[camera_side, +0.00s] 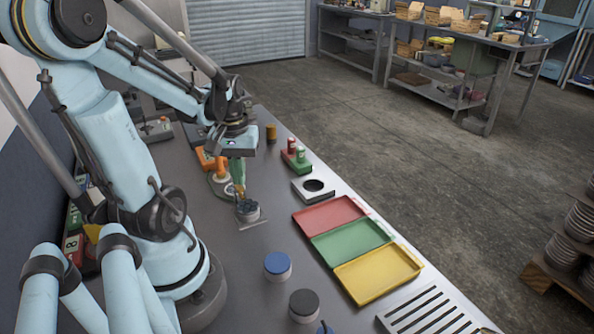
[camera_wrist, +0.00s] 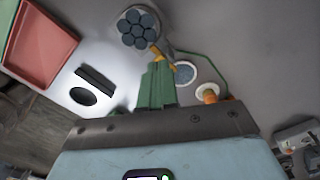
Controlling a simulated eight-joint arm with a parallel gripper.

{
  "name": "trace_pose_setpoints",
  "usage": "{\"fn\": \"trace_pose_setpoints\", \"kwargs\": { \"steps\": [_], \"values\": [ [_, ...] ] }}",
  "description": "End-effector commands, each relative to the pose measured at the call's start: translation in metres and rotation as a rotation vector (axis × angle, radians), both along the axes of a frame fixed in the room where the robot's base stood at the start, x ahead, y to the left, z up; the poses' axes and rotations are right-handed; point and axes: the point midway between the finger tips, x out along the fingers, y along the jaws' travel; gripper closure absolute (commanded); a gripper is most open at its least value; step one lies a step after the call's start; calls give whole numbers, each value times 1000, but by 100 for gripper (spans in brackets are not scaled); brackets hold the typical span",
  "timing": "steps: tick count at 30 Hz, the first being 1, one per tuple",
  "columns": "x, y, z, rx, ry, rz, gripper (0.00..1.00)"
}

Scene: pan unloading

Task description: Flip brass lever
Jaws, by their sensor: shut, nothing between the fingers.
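A brass-coloured piece that looks like the lever (camera_wrist: 157,52) shows just beyond my fingertips in the wrist view. It lies close to a round holder with several dark round tops (camera_wrist: 138,27); this holder (camera_side: 247,212) stands on the bench in the side view. My gripper (camera_side: 238,188) points down just behind the holder, with its green fingers together and empty. In the wrist view, my gripper (camera_wrist: 157,66) hides part of the area under it. I cannot tell whether the fingertips touch the lever or which way it is thrown.
Red (camera_side: 327,215), green (camera_side: 352,240) and yellow (camera_side: 378,274) trays lie to the right. A block with a dark hole (camera_side: 313,188) sits behind them. Blue-topped (camera_side: 277,265) and black-topped (camera_side: 304,304) cylinders stand in front. An orange knob (camera_wrist: 208,92) and white ring (camera_wrist: 184,73) are near my fingers.

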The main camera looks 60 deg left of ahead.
Motion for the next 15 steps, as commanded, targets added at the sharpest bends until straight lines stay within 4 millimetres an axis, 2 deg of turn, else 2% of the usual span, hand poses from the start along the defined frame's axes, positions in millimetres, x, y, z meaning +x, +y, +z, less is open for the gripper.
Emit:
{"fn": "trace_pose_setpoints", "kwargs": {
  "steps": [15],
  "values": [
    [0,0,-4,0,0,0,100]
  ]
}}
